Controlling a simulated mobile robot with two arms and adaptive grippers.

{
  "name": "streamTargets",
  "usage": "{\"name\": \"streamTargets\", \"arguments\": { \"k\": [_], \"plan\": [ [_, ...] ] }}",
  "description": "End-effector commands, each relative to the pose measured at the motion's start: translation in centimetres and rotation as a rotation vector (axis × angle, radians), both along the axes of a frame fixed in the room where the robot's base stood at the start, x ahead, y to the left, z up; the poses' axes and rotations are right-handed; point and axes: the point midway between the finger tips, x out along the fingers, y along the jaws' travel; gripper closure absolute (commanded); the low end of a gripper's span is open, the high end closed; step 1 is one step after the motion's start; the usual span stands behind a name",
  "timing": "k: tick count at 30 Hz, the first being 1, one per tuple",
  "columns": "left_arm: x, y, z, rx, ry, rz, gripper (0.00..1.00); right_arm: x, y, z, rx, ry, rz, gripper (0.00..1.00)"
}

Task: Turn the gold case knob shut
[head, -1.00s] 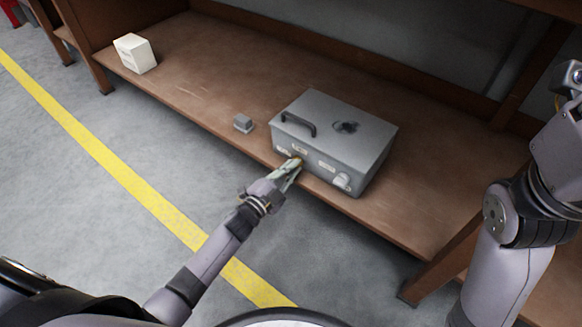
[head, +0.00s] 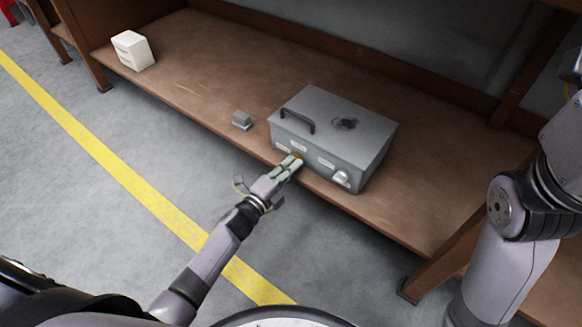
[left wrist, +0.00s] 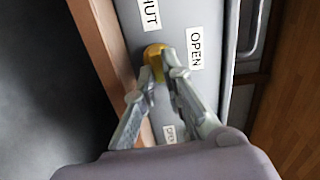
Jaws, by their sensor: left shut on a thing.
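The grey metal case (head: 345,132) sits on the wooden shelf, with a black handle on its lid. The gold knob (head: 298,157) is on its front face, partly hidden by my fingers. In the left wrist view the gold knob (left wrist: 154,56) lies at the fingertips, near a label ending in "HUT" (left wrist: 150,15) and an "OPEN" label (left wrist: 195,49). My left gripper (head: 291,162) is shut on the gold knob; its fingers (left wrist: 158,72) reach it from the front. My right gripper is out of view; only part of the right arm shows.
A silver-white knob (head: 342,177) is on the right of the case front. A small grey block (head: 242,120) lies left of the case. A white box (head: 133,50) stands at the shelf's far left. The shelf between them is clear.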

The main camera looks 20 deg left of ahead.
Motion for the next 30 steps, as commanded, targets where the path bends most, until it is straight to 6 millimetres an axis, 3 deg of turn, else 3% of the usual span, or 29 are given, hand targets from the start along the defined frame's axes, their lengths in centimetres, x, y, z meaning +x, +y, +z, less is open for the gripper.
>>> {"name": "streamTargets", "arguments": {
  "k": [11,12,21,30],
  "plan": [
    [-0.12,-0.05,-0.18,0.005,0.001,-0.001,1.0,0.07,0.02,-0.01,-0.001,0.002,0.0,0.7],
    [-0.12,-0.06,-0.19,0.004,0.002,-0.001,0.89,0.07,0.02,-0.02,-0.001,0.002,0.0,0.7],
    [-0.05,-0.03,-0.09,0.004,0.001,0.0,0.7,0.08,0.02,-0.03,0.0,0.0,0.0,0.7],
    [-0.16,0.05,-0.06,0.004,0.0,0.0,0.7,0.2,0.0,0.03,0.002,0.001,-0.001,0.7]
  ]
}}
